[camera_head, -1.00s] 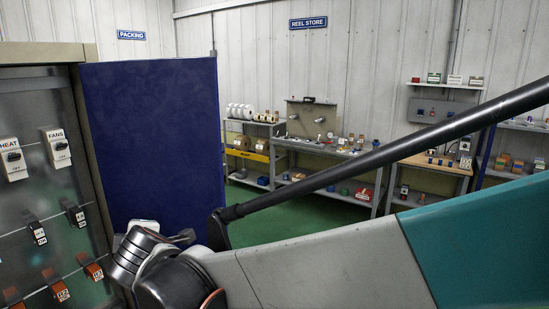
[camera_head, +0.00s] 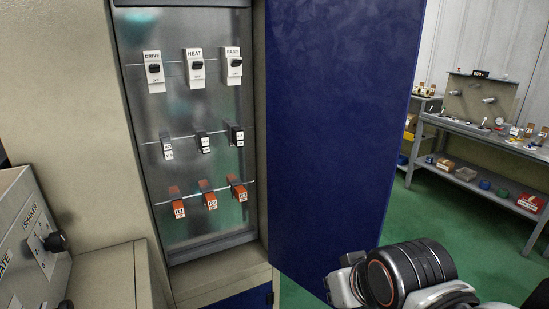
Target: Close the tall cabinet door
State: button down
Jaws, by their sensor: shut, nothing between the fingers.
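The tall cabinet door (camera_head: 335,130) is a large dark blue panel, standing open at the right side of the cabinet opening. The cabinet frame (camera_head: 258,130) is beige. Inside, a metal back panel (camera_head: 215,115) carries white switches (camera_head: 194,68), small dark modules (camera_head: 202,142) and orange-red modules (camera_head: 208,195) in rows. Part of my arm shows at the bottom right, in front of the door's lower right part in the picture. I cannot tell whether it touches the door. My gripper's fingers cannot be made out in the head view.
A grey control box (camera_head: 30,240) with a black knob stands at the lower left, beside the cabinet. Behind the door at right is a grey workbench (camera_head: 470,180) with parts on its shelves. Green floor (camera_head: 440,230) lies open between the door and the bench.

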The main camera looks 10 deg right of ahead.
aim_at(341, 74)
jog(key=l+u, duration=0.15)
jog(key=u, duration=0.2)
jog(key=l+u, duration=0.1)
jog(key=u, duration=0.3)
jog(key=l+u, duration=0.15)
jog(key=u, duration=0.2)
jog(key=k+l+u, duration=0.2)
jog(key=l, duration=0.35)
jog(key=k+l+u, duration=0.25)
jog(key=l, duration=0.3)
jog(key=k+l+u, duration=0.2)
jog(key=l, duration=0.25)
jog(key=k+l+u, duration=0.25)
jog(key=k+l, duration=0.15)
jog(key=l, duration=0.15)
jog(key=k+l, duration=0.1)
jog(key=l, duration=0.15)
jog(key=k+l+z, duration=0.1)
jog(key=l, duration=0.2)
jog(key=i+l+z, duration=0.2)
jog(key=k, duration=0.05)
